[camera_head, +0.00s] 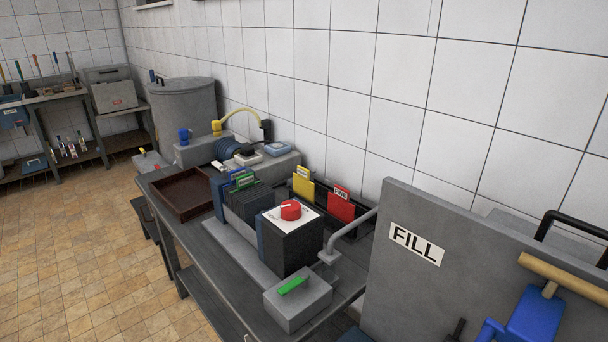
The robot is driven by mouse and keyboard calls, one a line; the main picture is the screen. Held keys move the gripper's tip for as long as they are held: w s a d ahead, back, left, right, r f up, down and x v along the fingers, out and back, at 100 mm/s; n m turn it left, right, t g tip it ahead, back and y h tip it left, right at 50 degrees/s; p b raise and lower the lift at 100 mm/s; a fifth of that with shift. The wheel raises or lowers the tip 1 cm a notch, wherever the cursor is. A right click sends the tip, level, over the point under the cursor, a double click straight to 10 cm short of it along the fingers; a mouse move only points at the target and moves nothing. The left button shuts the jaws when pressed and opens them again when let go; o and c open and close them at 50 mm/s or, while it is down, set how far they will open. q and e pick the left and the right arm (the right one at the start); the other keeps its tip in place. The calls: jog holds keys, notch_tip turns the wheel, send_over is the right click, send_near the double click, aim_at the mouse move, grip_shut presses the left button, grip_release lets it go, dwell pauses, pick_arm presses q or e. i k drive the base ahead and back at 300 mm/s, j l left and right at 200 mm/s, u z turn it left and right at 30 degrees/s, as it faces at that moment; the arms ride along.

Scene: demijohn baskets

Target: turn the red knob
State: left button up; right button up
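The red knob (291,210) sits on a white dial plate (277,222) on top of a black box (291,247). A light pointer mark shows on the knob's top; the markings on the plate are too small to read. The box stands on the grey bench (213,248), between dark upright plates (254,203) and a grey block with a green lever (293,285). Nothing touches the knob. Neither of my grippers shows in the head view.
A grey panel marked FILL (416,243) stands at the right, with a blue tool with a wooden handle (532,312) by it. A bent grey pipe (350,233) rises close right of the black box. Yellow (303,188) and red cards (341,207) stand behind. Tiled floor (75,250) is clear at left.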

aim_at(290, 210)
jog(key=i+j+z, duration=0.15)
jog(key=j, duration=0.2)
jog(key=i+j+z, duration=0.3)
jog(key=j, duration=0.45)
jog(key=i+j+z, duration=0.1)
jog(key=i+j, duration=0.15)
jog(key=j, duration=0.15)
jog(key=i+j+z, duration=0.15)
jog(key=j, duration=0.25)
jog(key=i+j+z, duration=0.15)
jog(key=j, duration=0.25)
jog(key=j+z, duration=0.15)
jog(key=j, duration=0.3)
